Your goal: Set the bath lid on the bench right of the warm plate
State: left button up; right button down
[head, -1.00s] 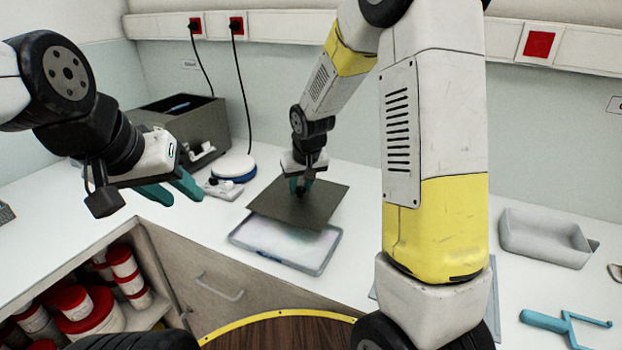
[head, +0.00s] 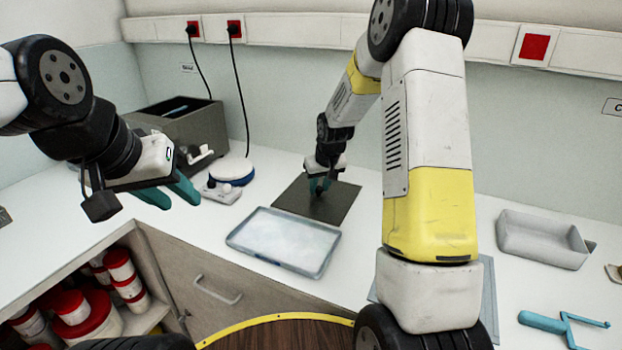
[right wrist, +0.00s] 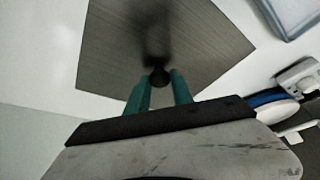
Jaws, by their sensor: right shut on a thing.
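The bath lid (head: 338,202) is a flat dark grey-brown plate with a dark knob. It is at or just above the white bench, right of the warm plate (head: 232,170), the round white disc with a blue band. My right gripper (head: 319,186) is shut on the lid's knob from above. The right wrist view shows the knob between the teal fingers (right wrist: 158,88) and the lid (right wrist: 130,45) beyond them. Whether the lid touches the bench is hard to tell. My left gripper (head: 172,192) has its teal fingers apart, empty, over the bench at the left.
The open grey bath (head: 200,128) stands at the back left. A clear shallow tray (head: 240,238) lies in front of the lid. A grey pan (head: 540,240) and a teal-handled tool (head: 545,322) lie at the right. Red-lidded tubs (head: 120,265) sit on shelves below.

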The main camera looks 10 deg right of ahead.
jog(key=c, duration=1.1)
grip_release()
jog(key=shift+f, duration=0.15)
jog(key=shift+r, duration=0.4)
jog(key=s+r, duration=1.9)
jog(key=r, duration=0.2)
jog(key=s+r+m+t+y, duration=0.1)
jog(key=s, duration=1.3)
jog(key=shift+s+a+m+t, duration=0.2)
jog(key=shift+a+m+t, duration=0.1)
jog(key=shift+a, duration=0.15)
